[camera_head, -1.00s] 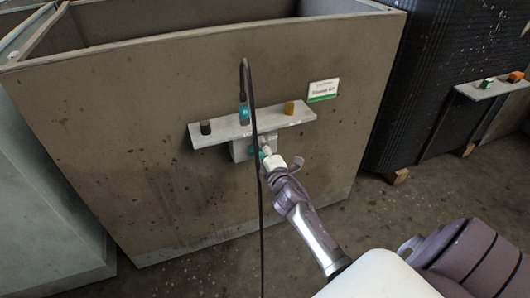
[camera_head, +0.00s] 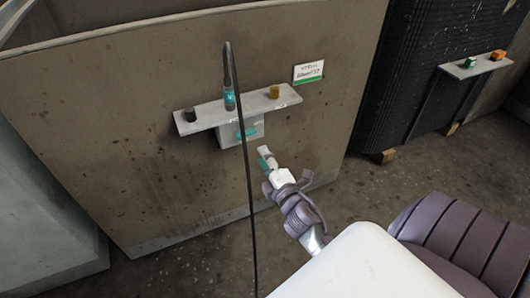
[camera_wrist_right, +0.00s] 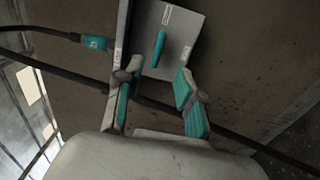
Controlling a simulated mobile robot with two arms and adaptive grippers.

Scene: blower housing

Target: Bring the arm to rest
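My right gripper (camera_head: 266,160) is in front of the housing wall, below and right of a small grey box (camera_head: 228,134) with a teal handle (camera_head: 246,132). In the right wrist view the two teal-padded fingers (camera_wrist_right: 158,100) are spread apart with nothing gripped between them. The box (camera_wrist_right: 178,40) and its teal handle (camera_wrist_right: 160,48) lie beyond the fingertips, apart from them. A black cable passes behind the fingers there. My left gripper is not in view.
A grey shelf (camera_head: 205,117) on the brown housing (camera_head: 120,150) holds a black knob (camera_head: 190,114), a teal connector (camera_head: 229,100) with a hanging black cable (camera_head: 246,190), and an amber knob (camera_head: 274,91). A white-green label (camera_head: 308,72) is right of it.

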